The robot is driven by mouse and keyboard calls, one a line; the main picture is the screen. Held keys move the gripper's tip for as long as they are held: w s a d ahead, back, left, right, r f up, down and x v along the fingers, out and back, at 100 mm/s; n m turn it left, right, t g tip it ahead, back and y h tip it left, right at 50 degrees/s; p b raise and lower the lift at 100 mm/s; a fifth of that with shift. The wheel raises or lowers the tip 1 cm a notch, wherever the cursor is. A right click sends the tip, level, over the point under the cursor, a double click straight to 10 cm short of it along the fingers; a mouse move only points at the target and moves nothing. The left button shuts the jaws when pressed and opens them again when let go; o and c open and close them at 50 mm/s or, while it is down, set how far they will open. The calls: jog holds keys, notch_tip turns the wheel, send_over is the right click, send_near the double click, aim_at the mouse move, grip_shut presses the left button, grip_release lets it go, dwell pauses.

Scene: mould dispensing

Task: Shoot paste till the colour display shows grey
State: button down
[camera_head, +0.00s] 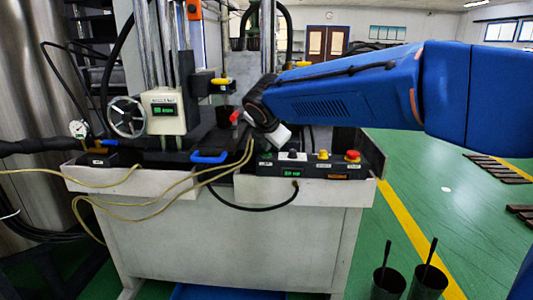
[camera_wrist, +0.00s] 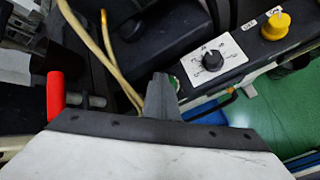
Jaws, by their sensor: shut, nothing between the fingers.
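My gripper (camera_head: 274,146) is shut and empty, low over the left part of the control panel (camera_head: 328,167). In the wrist view its fingertips (camera_wrist: 161,80) partly cover a green button (camera_wrist: 175,82); I cannot tell whether they touch it. That green button also shows in the head view (camera_head: 265,156). To its right are a black dial knob (camera_head: 292,154), a yellow knob (camera_head: 323,155) and a red stop button (camera_head: 353,156). The panel front has a small green display (camera_head: 291,172) and an orange one (camera_head: 338,177); their text is too small to read.
A red-ended lever (camera_wrist: 55,95) stands left of my gripper. Yellow hoses (camera_head: 246,152) hang close by. A blue handle (camera_head: 209,157), a handwheel (camera_head: 127,117) and a gauge (camera_head: 79,129) are further left. Two dark buckets (camera_head: 388,281) stand on the green floor at right.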

aim_at(266, 155)
jog(key=shift+r, duration=3)
jog(key=s+d+f+m+g+h, duration=0.1)
jog(key=s+d+f+m, duration=0.3)
jog(key=s+d+m, duration=0.6)
jog(key=s+d+f+m+g, duration=0.1)
jog(key=s+d+f+m, duration=0.45)
jog(key=d, duration=0.85)
jog(key=s+d+f+m, duration=0.2)
jog(key=s+f+m, duration=0.2)
jog(key=s, duration=0.3)
jog(key=s+d+f+m+g, duration=0.1)
jog(key=s+d+f+m, duration=0.2)
jog(key=s, duration=0.5)
jog(key=s+d+f+m+g, duration=0.1)
jog(key=s+d+f+m, duration=0.2)
jog(key=s+f+m, duration=0.2)
jog(key=s+f, duration=0.1)
jog(key=s, duration=0.2)
jog(key=shift+d+f, duration=0.25)
jog(key=shift+f, duration=0.15)
